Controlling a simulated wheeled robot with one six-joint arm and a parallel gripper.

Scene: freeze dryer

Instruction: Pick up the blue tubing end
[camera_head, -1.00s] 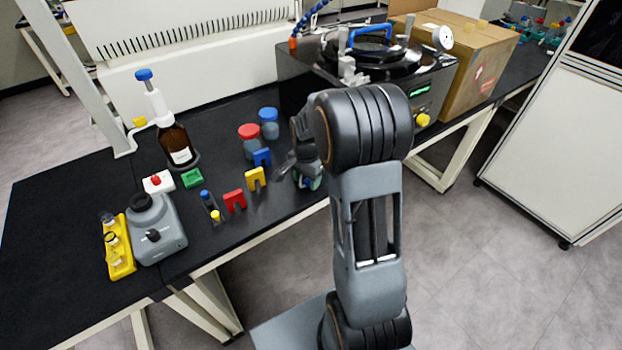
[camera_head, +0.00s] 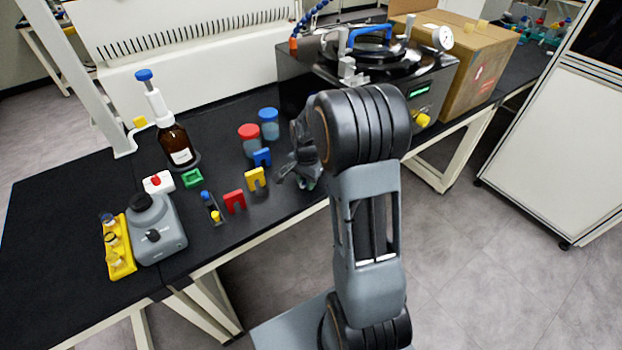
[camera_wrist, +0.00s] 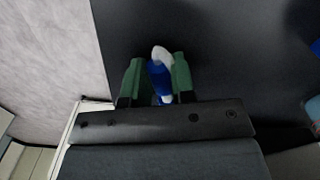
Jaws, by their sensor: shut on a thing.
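My gripper (camera_wrist: 157,72) has two green fingertips, shut on a short blue piece with a white tip (camera_wrist: 159,82) in the wrist view. The white tip points away from the wrist, and the lower part is hidden by my gripper. I cannot tell whether this piece is part of a longer tube. In the head view my gripper (camera_head: 300,178) is over the front edge of the black bench, largely hidden by my arm.
A brown bottle (camera_head: 176,145) and a grey mixer (camera_head: 158,235) are further left. The bench's left end is clear.

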